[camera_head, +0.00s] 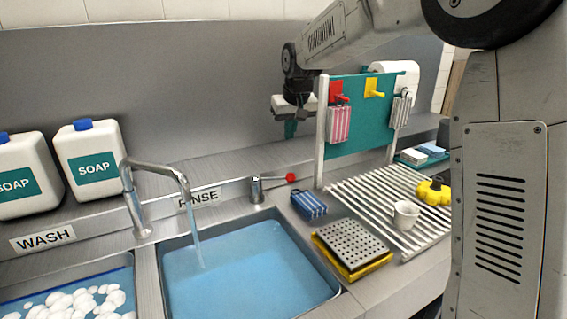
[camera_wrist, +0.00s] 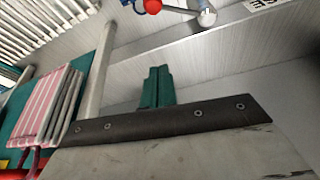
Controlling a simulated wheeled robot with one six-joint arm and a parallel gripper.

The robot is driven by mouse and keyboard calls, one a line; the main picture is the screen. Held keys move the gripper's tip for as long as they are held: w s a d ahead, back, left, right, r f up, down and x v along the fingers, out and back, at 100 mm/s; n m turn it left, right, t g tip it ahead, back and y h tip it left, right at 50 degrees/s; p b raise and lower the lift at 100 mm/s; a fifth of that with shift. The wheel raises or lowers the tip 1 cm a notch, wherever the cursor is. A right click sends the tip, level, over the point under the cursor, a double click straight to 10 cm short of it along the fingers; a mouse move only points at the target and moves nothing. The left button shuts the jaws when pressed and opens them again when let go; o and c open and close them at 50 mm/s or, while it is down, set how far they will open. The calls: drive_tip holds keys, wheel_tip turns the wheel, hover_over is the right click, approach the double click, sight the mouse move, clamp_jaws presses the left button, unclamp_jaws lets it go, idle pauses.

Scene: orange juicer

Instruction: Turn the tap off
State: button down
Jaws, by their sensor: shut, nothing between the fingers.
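The tap (camera_head: 152,190) is a bent metal spout between the two basins, and a stream of water (camera_head: 195,235) falls from it into the rinse basin (camera_head: 320,296). A short metal post with a lever ending in a red ball (camera_head: 290,178) stands behind that basin's right corner. The red ball (camera_wrist: 152,6) also shows at the top edge of the wrist view, with the metal post (camera_wrist: 207,17) beside it. My gripper (camera_head: 291,128) hangs above the back ledge, left of the teal board and apart from the lever. Its teal fingers (camera_wrist: 157,87) are together and empty.
A teal board (camera_head: 355,110) with hooks and hanging striped cloths stands close right of my gripper. A slatted rack (camera_head: 375,185) holds a white cup (camera_head: 405,215). Two soap bottles (camera_head: 92,160) stand at left.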

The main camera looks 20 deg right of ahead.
wheel_tip(320, 180, down, 11)
drive_tip(key=shift+s+a, duration=0.15)
drive_tip(key=shift+a, duration=0.05)
idle(0.5)
